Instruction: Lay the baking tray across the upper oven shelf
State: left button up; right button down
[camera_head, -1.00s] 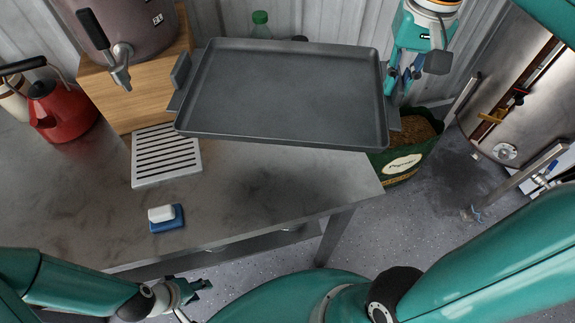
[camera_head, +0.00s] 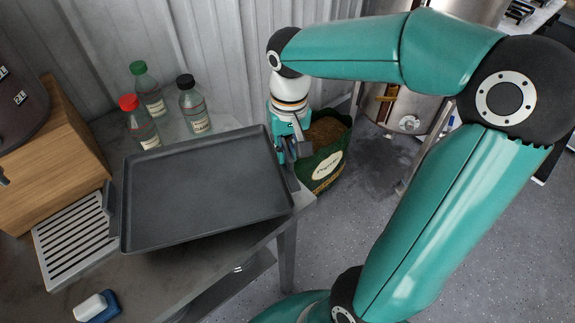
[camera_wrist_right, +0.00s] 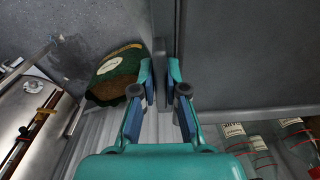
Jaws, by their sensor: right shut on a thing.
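The dark grey baking tray (camera_head: 200,190) is over the right part of the metal table in the head view, its flat inside empty. My right gripper (camera_head: 290,152) is shut on the tray's right-hand handle. In the right wrist view the fingers (camera_wrist_right: 166,88) close on both sides of the handle (camera_wrist_right: 165,55), with the tray (camera_wrist_right: 250,55) on the right. The left handle (camera_head: 109,198) is free. I cannot identify the upper oven shelf in these frames. My left gripper is not in view.
Several bottles (camera_head: 194,104) stand behind the tray by the corrugated wall. A green sack (camera_head: 325,160) is right of the table (camera_head: 150,285). A slatted drip tray (camera_head: 72,240) and a sponge (camera_head: 90,308) lie at left. A steel barrel (camera_head: 415,100) stands at back right.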

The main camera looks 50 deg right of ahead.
jog(key=shift+f, duration=2.75)
jog(key=c, duration=1.7)
grip_release()
jog(key=shift+f, duration=0.15)
jog(key=o, duration=0.5)
jog(key=shift+r, duration=0.2)
